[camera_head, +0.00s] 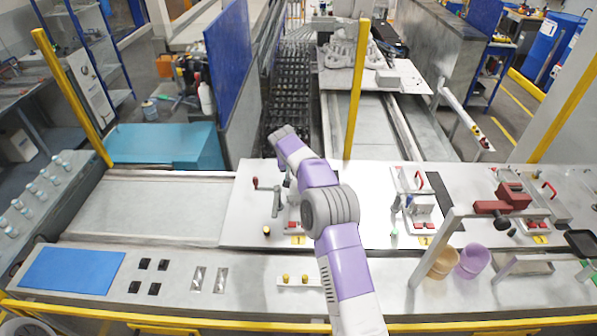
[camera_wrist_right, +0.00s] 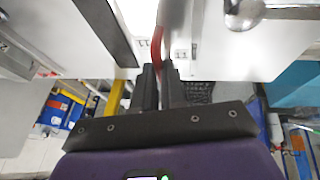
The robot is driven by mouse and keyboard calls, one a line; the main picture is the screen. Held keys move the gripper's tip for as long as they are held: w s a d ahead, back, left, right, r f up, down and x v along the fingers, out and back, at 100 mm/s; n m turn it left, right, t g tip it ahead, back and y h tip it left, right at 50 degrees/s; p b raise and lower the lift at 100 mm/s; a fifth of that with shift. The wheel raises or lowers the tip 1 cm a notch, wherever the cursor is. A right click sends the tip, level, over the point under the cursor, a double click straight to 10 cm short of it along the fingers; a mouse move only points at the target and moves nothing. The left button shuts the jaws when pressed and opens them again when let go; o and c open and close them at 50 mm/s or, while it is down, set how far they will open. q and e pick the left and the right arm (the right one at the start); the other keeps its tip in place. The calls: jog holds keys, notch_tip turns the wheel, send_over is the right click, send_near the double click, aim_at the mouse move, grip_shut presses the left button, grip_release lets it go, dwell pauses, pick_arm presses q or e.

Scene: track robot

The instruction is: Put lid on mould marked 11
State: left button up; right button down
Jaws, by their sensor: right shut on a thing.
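My right arm reaches up in the head view; its gripper is hidden there behind my purple and white arm links. In the right wrist view, my right gripper (camera_wrist_right: 161,76) has its dark fingers close together, shut on a thin red handle (camera_wrist_right: 160,42). The handle's lower end is between the fingertips. Whatever body the handle belongs to cannot be made out clearly. A small dark mark that looks like 11 (camera_wrist_right: 181,54) is on a white surface beside the handle. I cannot tell which mould it belongs to. My left gripper is not in view.
In the head view, a white worktop (camera_head: 370,228) carries a station with a red handle (camera_head: 419,181) and a red clamp station (camera_head: 512,197). Yellow posts (camera_head: 356,90) stand nearby. Two cups, orange (camera_head: 441,264) and purple (camera_head: 471,262), stand in front. A blue mat (camera_head: 72,271) lies left.

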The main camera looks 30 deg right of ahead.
jog(key=shift+r, duration=0.1)
jog(key=c, duration=1.1)
grip_release()
jog(key=b+v, duration=0.1)
jog(key=v, duration=0.6)
jog(key=shift+r, duration=0.25)
